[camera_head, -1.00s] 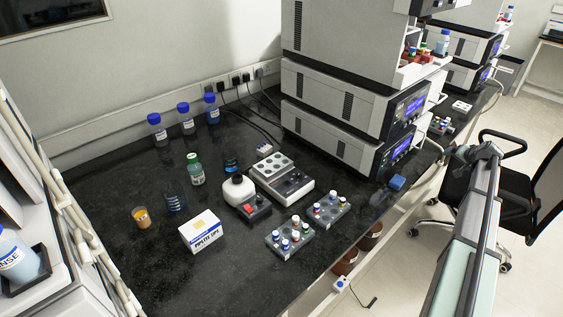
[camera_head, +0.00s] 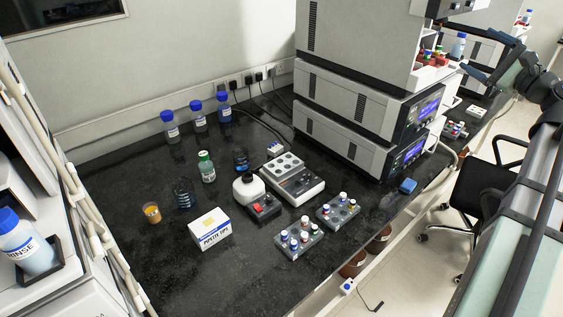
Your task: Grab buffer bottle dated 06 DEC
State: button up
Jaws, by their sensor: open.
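The labels are too small to read, so I cannot tell which bottle is dated 06 DEC. My gripper (camera_head: 474,58) is at the upper right, open and empty, in front of the instrument stack and far from these bottles.
A pipette tips box (camera_head: 210,231), an amber cup (camera_head: 152,213), a white-topped device (camera_head: 292,182) and vial racks (camera_head: 298,240) occupy the bench. Stacked instruments (camera_head: 350,105) stand behind to the right. A rinse bottle (camera_head: 30,245) is at the left.

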jog(key=a+r+n+g+y, duration=0.3)
jog(key=a+y, duration=0.1)
jog(key=a, duration=0.6)
jog(key=w+a+f+n+g+h, duration=0.1)
jog(key=w+a+f+n+g, duration=0.25)
jog(key=a, duration=0.45)
jog(key=w+a+f+n+g, duration=0.2)
jog(key=w+a+f+n, duration=0.25)
jog(key=a, duration=0.35)
jog(key=n+g+h, duration=0.8)
jog(key=n+h, duration=0.6)
jog(key=n, duration=0.9)
send_over(203, 153)
notch_tip(203, 153, down, 26)
jog(key=f, duration=0.8)
jog(key=shift+d, duration=0.25)
jog(key=shift+a+f, duration=0.15)
jog(key=shift+f, duration=1.15)
jog(key=shift+a+f, duration=0.1)
jog(key=shift+f, duration=1.2)
